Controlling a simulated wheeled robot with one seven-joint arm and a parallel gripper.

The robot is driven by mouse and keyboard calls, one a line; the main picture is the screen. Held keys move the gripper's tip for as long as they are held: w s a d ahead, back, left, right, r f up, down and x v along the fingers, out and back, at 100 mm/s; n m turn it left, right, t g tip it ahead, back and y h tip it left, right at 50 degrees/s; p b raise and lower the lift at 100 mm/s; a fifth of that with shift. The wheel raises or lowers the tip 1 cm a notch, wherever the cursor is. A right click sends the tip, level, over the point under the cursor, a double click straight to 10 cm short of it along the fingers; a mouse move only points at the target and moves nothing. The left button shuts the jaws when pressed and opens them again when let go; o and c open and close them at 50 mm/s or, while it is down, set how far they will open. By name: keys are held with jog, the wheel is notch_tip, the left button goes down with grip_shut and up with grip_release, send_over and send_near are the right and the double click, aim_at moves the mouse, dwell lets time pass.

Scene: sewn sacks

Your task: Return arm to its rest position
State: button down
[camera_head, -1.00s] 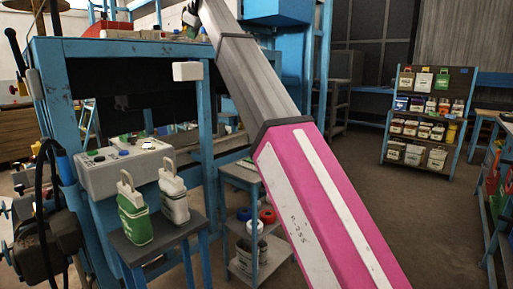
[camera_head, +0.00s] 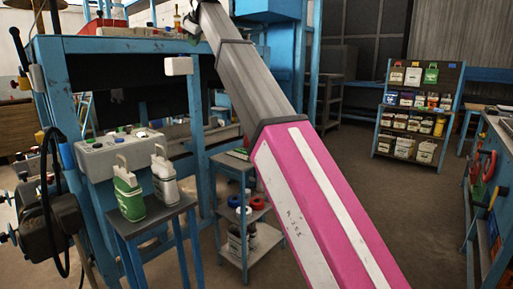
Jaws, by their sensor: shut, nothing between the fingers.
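My arm, grey at its far part and pink and white near me, stretches from the lower right to the upper left. My gripper (camera_head: 190,24) is a small dark shape at the arm's far end, by the top of the blue workbench frame (camera_head: 120,44). It is shut, and nothing shows in it. A green sack (camera_head: 129,198) and a white sack (camera_head: 164,182), both with handles, stand upright on a small grey stand (camera_head: 152,218), well below and apart from my gripper.
A grey control box (camera_head: 104,157) with buttons is behind the sacks. A blue-legged shelf (camera_head: 240,204) with rolls and cans stands beside my arm. A rack of sacks (camera_head: 379,118) stands at the back right. A tool bench (camera_head: 477,205) lines the right edge. Open floor lies between.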

jog(key=d+f+m+g+h, duration=0.15)
jog(key=d+f, duration=0.55)
jog(key=f, duration=0.9)
jog(key=w+d+f+m+g+h, duration=0.1)
jog(key=d+f+m, duration=0.2)
jog(key=d+f, duration=0.8)
jog(key=d+f+m+g+h, duration=0.1)
jog(key=d+f+m, duration=0.15)
jog(key=f, duration=1.75)
jog(key=s+d+f+m+g, duration=0.1)
jog(key=s+d+f, duration=0.25)
jog(key=f, duration=0.35)
jog(key=s+d+f+m, duration=0.1)
jog(key=s+d+f, duration=0.2)
jog(key=d+f, duration=0.25)
jog(key=s+d+f+m+g, duration=0.15)
jog(key=s+d+f, duration=0.25)
jog(key=f, duration=0.4)
jog(key=s+d+f+m, duration=0.2)
jog(key=s+d+f, duration=0.3)
jog(key=s+f, duration=0.2)
jog(key=s+d+f+m+g, duration=0.1)
jog(key=s+d+f+m, duration=0.1)
jog(key=s+d+f, duration=0.3)
jog(key=s+f+h, duration=0.1)
jog(key=s+f, duration=0.1)
jog(key=s, duration=0.2)
jog(key=shift+s+g, duration=0.15)
jog(key=shift+g, duration=0.15)
jog(key=shift+a, duration=0.1)
